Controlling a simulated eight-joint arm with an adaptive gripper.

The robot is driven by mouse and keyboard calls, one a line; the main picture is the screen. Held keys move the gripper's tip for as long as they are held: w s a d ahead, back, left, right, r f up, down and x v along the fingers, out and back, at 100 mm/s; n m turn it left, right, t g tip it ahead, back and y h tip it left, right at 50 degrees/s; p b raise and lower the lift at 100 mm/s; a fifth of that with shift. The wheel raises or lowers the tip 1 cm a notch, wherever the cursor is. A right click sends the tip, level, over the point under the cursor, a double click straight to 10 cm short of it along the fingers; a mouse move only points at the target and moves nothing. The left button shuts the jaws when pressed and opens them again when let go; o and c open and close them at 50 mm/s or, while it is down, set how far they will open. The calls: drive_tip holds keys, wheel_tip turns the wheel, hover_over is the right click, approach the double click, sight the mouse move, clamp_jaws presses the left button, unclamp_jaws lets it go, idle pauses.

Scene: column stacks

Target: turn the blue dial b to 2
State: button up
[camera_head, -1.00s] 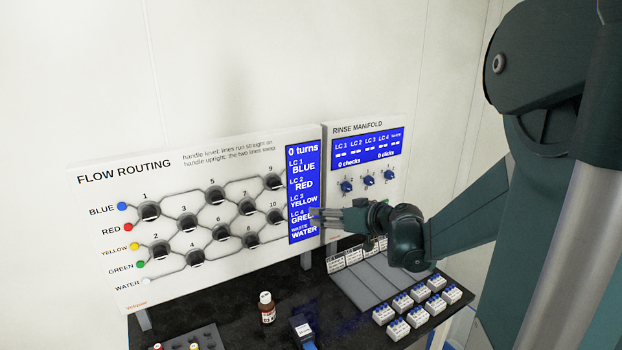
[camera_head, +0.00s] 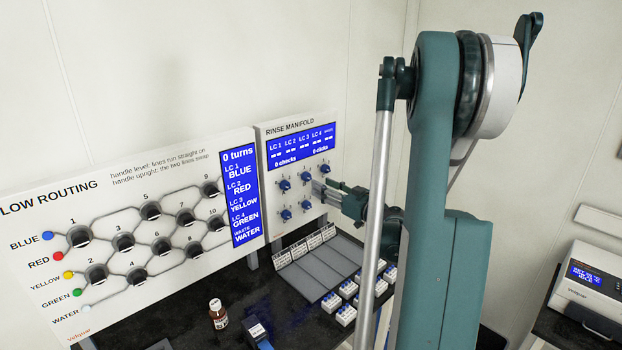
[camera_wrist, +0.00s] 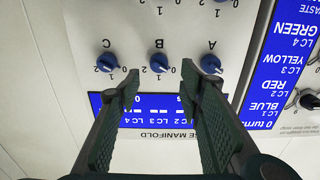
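The blue dial B (camera_wrist: 159,63) is a blue knob on the white rinse manifold panel, between dial A (camera_wrist: 210,64) and dial C (camera_wrist: 107,63) in the upside-down wrist view. In the head view, dial B (camera_head: 306,176) is the middle knob of the upper row. My gripper (camera_wrist: 162,80) is open and empty, facing the panel. Its two fingers lie either side of dial B in the wrist view, seemingly not touching it. In the head view my gripper (camera_head: 315,188) is close to the panel. I cannot tell the pointer's setting.
A second row of blue knobs (camera_head: 286,214) sits just below. The manifold's blue display (camera_head: 300,148) is above and reads 0 checks, 0 clicks. The flow routing panel (camera_head: 130,215) stands to the left. A brown bottle (camera_head: 218,315) and small white-and-blue blocks (camera_head: 345,314) are on the black bench.

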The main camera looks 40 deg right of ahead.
sight(310, 179)
drive_tip(key=shift+d, duration=0.1)
idle(0.4)
drive_tip(key=shift+w, duration=3.9)
drive_tip(key=c, duration=0.9)
